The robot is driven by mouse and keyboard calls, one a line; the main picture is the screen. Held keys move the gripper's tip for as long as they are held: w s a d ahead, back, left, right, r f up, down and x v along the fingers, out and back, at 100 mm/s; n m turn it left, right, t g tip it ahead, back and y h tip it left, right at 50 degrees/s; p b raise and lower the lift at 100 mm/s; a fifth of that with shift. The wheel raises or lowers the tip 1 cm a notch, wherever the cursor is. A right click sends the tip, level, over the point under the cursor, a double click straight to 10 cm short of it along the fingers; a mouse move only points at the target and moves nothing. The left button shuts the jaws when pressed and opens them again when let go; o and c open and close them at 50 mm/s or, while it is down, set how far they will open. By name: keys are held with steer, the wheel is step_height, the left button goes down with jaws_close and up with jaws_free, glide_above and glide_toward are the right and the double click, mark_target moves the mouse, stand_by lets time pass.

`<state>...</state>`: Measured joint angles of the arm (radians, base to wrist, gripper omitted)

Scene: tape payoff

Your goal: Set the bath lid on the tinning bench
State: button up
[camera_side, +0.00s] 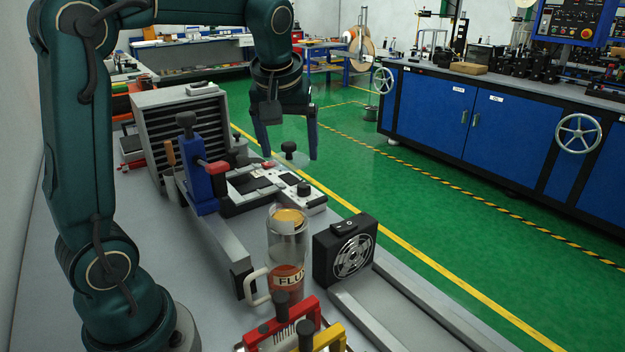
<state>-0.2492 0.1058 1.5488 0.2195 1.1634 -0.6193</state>
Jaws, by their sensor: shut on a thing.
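My gripper (289,150) hangs pointing down near the centre of the view, with one finger on each side of a small dark piece with a round black knob. This appears to be the bath lid (289,147); its lower part and its contact with the fingers are hard to make out. The gripper is shut on it, above or just behind a white-and-black bench unit (308,199). The grey tinning bench (225,308) runs along the left and front. I cannot tell whether the lid touches anything below.
A glass jar with amber contents (288,226), a mug marked FLUX (288,281) and a black fan (347,252) stand in front. A blue clamp-like stand (200,178) and a louvred grey box (165,118) are at left. Red and yellow handled tools (292,325) lie nearest.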

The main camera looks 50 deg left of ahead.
steer(key=shift+w+d+f+n+g+y, duration=0.25)
steer(key=shift+w+d+f+n, duration=0.55)
steer(key=shift+w+f, duration=1.25)
steer(key=shift+w+d+f+n+g+y, duration=0.1)
steer(key=shift+w+d+f+n+g, duration=0.35)
steer(key=shift+w+f+n, duration=1.5)
steer(key=shift+w+d+f+n+g+y, duration=0.15)
steer(key=shift+w+d+f, duration=0.9)
steer(key=shift+f, duration=1.9)
steer(key=shift+d+x, duration=0.25)
steer(key=shift+x, duration=0.9)
steer(key=shift+d+x, duration=0.25)
steer(key=shift+x, duration=0.85)
steer(key=shift+f, duration=0.6)
steer(key=o, duration=1.1)
steer(key=shift+c, duration=0.2)
